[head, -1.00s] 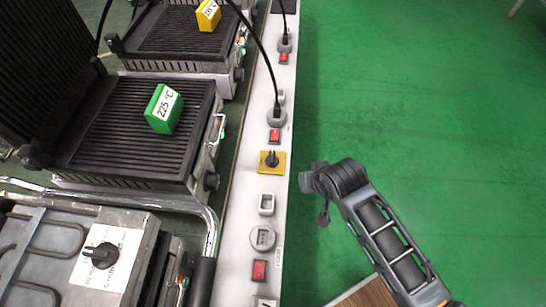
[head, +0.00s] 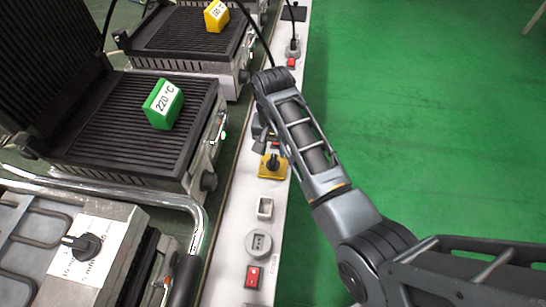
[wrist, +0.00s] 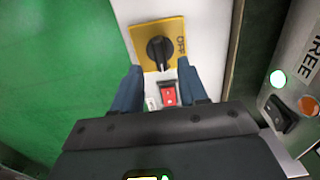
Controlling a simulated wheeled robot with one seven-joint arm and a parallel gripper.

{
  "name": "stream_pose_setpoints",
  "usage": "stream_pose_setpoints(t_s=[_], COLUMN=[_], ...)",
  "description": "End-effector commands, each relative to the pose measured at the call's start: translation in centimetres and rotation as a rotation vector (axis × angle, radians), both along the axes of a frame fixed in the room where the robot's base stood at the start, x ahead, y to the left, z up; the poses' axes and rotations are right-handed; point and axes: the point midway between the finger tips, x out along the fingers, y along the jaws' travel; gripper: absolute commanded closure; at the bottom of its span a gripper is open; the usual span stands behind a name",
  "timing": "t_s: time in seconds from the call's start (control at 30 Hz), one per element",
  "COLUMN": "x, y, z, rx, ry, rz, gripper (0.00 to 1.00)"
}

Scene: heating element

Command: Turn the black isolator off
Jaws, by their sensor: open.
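The black isolator is a rotary knob (head: 273,163) on a yellow plate (head: 264,172), set in a long white panel. In the wrist view the black knob (wrist: 160,50) is just beyond the fingertips, between their lines, and the word OFF shows on the right of the yellow plate (wrist: 143,33). The knob's grip points roughly down the picture, toward my gripper. My gripper (wrist: 159,68) is open, one blue finger on each side, and I see no contact with the knob. In the head view my gripper (head: 263,138) is partly hidden by my arm, just behind the isolator.
A red switch (wrist: 168,94) lies between my fingers on the panel. Sockets (head: 259,244) and another red switch (head: 254,275) are nearer along the panel (head: 237,222). Grills with a green block (head: 163,104) and yellow block (head: 216,16) stand left. Green floor is clear right.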

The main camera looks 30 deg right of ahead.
Motion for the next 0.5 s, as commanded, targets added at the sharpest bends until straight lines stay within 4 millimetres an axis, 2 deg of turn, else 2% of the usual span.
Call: stream_pose_setpoints(t_s=[0.03, 0.2, 0.5], x=[-0.1, 0.0, 0.0], y=[0.0, 0.0, 0.0], z=[-1.0, -3.3, -4.7], rx=[0.0, 0.0, 0.0], ry=[0.002, 0.0, -0.002], rz=[0.0, 0.001, 0.001], gripper=[0.57, 0.57, 0.57])
